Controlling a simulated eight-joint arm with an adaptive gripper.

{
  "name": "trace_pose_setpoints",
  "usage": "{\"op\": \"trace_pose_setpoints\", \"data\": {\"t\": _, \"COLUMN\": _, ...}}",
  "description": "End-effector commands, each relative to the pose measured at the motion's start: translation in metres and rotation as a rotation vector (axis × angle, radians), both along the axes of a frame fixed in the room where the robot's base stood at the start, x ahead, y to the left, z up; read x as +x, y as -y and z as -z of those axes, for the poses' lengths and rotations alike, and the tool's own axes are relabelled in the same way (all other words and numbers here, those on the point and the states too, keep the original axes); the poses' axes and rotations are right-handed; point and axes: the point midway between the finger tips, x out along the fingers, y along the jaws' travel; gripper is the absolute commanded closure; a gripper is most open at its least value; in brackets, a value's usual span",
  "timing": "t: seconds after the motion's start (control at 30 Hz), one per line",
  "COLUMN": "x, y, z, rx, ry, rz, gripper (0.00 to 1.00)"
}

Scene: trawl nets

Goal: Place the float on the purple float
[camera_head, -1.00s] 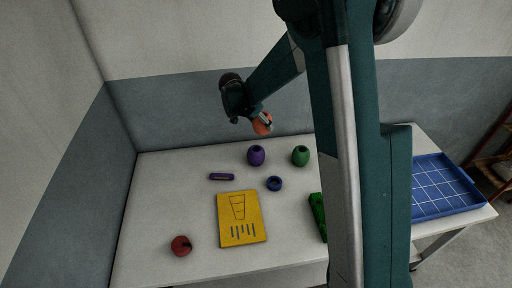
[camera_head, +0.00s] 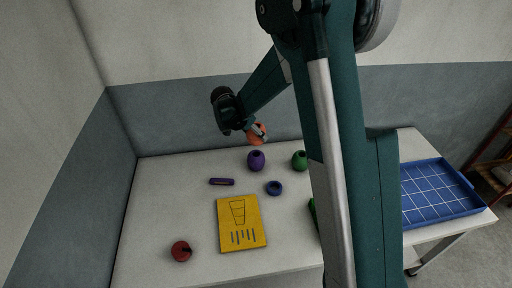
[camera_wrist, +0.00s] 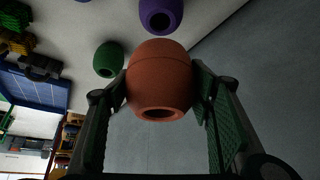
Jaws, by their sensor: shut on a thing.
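The orange float (camera_head: 255,135) is held in my gripper (camera_head: 259,130), above the far part of the table. In the wrist view the orange float (camera_wrist: 159,80) sits between the two green finger pads of my gripper (camera_wrist: 161,88), its end hole facing the camera. The purple float (camera_head: 256,161) stands upright on the table with its hole up, just below the held float in the head view, apart from it. It also shows at the top of the wrist view (camera_wrist: 161,14), partly cut off.
A green float (camera_head: 300,161) stands to the right of the purple one. A blue ring (camera_head: 274,188), a small purple piece (camera_head: 221,181), a yellow board (camera_head: 241,223) and a red round piece (camera_head: 181,251) lie nearer. A blue gridded tray (camera_head: 436,193) is at right. My arm hides part of the table.

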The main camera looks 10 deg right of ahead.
Motion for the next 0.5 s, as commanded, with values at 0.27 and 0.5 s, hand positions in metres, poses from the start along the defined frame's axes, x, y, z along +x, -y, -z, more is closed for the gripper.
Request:
{"op": "trace_pose_setpoints", "data": {"t": 0.27, "x": 0.0, "y": 0.0, "z": 0.033, "rx": 0.0, "ry": 0.0, "rz": 0.0, "gripper": 0.61}}
{"op": "trace_pose_setpoints", "data": {"t": 0.5, "x": 0.0, "y": 0.0, "z": 0.037, "rx": 0.0, "ry": 0.0, "rz": 0.0, "gripper": 0.61}}
